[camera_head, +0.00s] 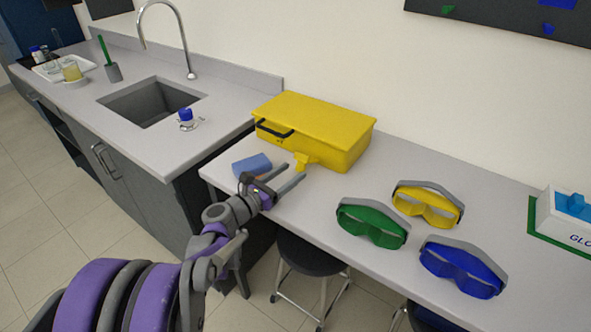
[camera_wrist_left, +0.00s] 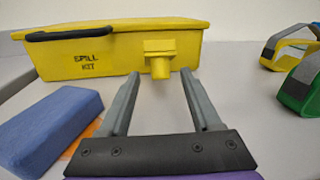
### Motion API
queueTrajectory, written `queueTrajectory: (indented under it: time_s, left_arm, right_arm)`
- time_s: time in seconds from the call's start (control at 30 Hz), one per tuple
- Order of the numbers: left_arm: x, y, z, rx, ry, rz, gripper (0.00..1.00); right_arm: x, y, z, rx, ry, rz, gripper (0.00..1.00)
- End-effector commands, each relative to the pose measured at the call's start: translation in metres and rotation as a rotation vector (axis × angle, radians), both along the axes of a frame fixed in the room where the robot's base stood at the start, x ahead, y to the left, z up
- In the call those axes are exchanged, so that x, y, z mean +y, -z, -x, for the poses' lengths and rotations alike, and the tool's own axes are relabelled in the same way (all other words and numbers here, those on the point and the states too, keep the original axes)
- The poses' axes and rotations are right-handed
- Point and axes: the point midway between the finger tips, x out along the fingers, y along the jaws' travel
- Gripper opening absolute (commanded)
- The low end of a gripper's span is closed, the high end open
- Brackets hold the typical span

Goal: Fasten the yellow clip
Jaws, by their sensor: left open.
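The yellow clip (camera_head: 303,160) is on the front of the yellow spill kit case (camera_head: 335,157). I cannot tell whether the clip is latched. My right gripper is not in view.
Green goggles (camera_head: 372,224), yellow goggles (camera_head: 427,205) and blue goggles (camera_head: 462,268) lie to the right. A black handle (camera_head: 273,130) is on the case. A sink (camera_head: 152,103) is at left.

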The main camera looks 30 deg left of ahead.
Motion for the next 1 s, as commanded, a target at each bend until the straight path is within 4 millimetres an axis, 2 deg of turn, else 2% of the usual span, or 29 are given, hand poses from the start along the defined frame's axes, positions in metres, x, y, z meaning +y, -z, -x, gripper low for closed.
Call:
queueTrajectory:
  time_s: [0.1, 0.2, 0.53, 0.9, 1.0]
  left_arm:
    - [-0.004, 0.0, -0.015, 0.0, 0.002, 0.0, 0.64]
    - [-0.005, 0.0, -0.022, 0.001, 0.0, -0.001, 0.64]
    - [-0.005, 0.0, -0.025, 0.001, -0.001, -0.001, 0.64]
    - [-0.005, 0.0, -0.024, 0.001, 0.0, -0.002, 0.0]
    - [-0.005, 0.0, -0.024, 0.001, 0.0, -0.002, 0.0]
  right_arm:
    - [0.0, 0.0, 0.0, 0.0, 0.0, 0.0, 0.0]
    - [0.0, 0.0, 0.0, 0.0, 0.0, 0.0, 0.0]
    - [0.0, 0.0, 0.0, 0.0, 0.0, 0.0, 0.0]
    - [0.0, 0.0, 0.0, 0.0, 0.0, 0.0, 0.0]
    - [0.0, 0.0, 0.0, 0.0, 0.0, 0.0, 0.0]
